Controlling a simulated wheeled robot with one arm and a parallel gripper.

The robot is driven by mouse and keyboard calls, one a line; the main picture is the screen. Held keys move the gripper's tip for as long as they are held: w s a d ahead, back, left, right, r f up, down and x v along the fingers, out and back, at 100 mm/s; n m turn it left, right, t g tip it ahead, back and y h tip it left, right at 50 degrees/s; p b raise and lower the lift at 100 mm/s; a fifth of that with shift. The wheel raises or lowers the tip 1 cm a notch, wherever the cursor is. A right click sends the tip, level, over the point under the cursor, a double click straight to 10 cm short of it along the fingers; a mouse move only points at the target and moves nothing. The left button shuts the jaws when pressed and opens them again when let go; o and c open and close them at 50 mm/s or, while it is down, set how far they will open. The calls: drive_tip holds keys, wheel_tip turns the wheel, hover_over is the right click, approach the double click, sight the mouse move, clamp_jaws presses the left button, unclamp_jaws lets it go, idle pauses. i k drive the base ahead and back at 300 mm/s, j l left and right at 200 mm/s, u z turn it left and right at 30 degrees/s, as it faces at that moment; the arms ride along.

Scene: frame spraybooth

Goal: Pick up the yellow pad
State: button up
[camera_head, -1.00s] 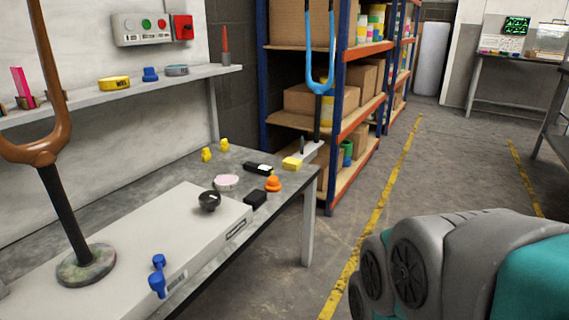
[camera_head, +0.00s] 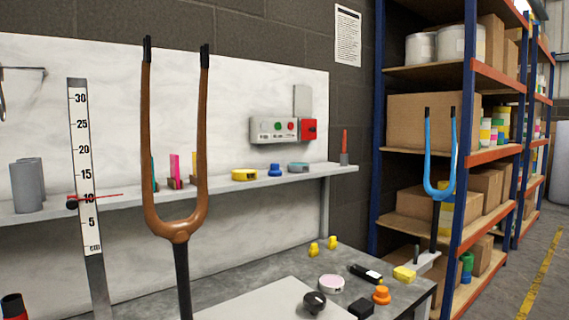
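A yellow block that looks like the yellow pad (camera_head: 404,274) lies at the right end of the grey workbench (camera_head: 262,272), near its far corner. It is beside a black marker-like item (camera_head: 365,273) with a white label and behind an orange knob (camera_head: 381,295). Nothing covers it. My gripper is not in view, so its state does not show.
A brown fork (camera_head: 176,228) stands upright at the front left. A blue fork (camera_head: 437,188) stands just beyond the pad, before the shelving rack (camera_head: 468,150). Small yellow pieces (camera_head: 314,249), a pink-topped disc (camera_head: 331,284) and a black knob (camera_head: 314,302) are nearby on the bench.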

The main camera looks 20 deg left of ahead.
sight(407, 276)
drive_tip(key=i+z, duration=0.2)
drive_tip(key=i, duration=0.3)
drive_tip(key=i+j+z, duration=0.15)
drive_tip(key=i, duration=0.3)
drive_tip(key=i+j+z, duration=0.2)
drive_tip(key=i, duration=0.3)
drive_tip(key=j, duration=0.05)
